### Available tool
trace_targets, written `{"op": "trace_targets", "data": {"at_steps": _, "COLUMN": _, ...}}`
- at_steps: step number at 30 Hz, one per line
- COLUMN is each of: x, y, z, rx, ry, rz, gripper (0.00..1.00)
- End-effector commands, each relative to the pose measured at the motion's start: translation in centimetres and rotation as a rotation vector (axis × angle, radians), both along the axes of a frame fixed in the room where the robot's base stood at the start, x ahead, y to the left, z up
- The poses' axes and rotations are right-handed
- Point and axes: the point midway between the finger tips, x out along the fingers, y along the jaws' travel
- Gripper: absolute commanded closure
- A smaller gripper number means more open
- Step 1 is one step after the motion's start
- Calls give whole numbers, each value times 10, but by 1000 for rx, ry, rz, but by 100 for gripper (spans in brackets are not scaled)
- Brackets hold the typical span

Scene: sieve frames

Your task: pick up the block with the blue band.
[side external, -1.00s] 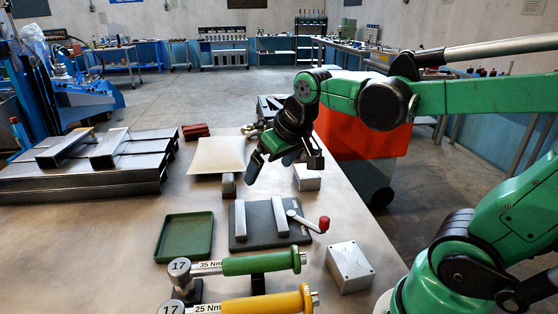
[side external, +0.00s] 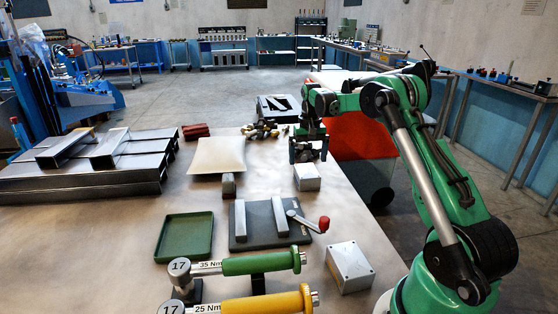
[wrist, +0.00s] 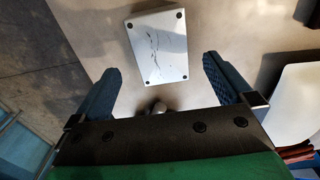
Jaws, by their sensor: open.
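I cannot make out a block with a blue band in either view. My gripper (side external: 308,158) points down at the far right part of the bench, just behind a pale metal box (side external: 307,177). In the wrist view my gripper (wrist: 160,65) has its blue-grey fingers wide apart with nothing held. The box (wrist: 157,47), with dark spots at its corners, shows ahead between the fingers. A small greyish object (wrist: 157,107) lies between the fingers, partly hidden by the gripper body.
The white pad (side external: 218,155), red blocks (side external: 195,131) and brass-coloured fittings (side external: 262,131) lie left of my gripper. Nearer are a green tray (side external: 184,238), a dark fixture with a red-knobbed crank (side external: 265,222), another metal box (side external: 350,266) and two torque wrenches. The bench's right edge is close.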

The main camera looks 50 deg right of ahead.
Motion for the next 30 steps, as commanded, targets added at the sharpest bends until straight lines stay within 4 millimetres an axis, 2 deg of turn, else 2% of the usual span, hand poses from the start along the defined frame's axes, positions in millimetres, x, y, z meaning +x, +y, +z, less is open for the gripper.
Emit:
{"op": "trace_targets", "data": {"at_steps": 3, "x": 0, "y": 1, "z": -18, "rx": -1, "ry": -1, "rz": 1, "gripper": 0}}
{"op": "trace_targets", "data": {"at_steps": 9, "x": 0, "y": 1, "z": -39, "rx": -1, "ry": -1, "rz": 2, "gripper": 0}}
{"op": "trace_targets", "data": {"at_steps": 17, "x": 0, "y": 1, "z": -42, "rx": -2, "ry": -2, "rz": 2, "gripper": 0}}
{"op": "trace_targets", "data": {"at_steps": 18, "x": 0, "y": 1, "z": -42, "rx": -2, "ry": -2, "rz": 2, "gripper": 3}}
{"op": "trace_targets", "data": {"at_steps": 28, "x": 0, "y": 1, "z": -42, "rx": -2, "ry": -2, "rz": 2, "gripper": 97}}
{"op": "trace_targets", "data": {"at_steps": 30, "x": 0, "y": 1, "z": -42, "rx": -2, "ry": -2, "rz": 2, "gripper": 100}}
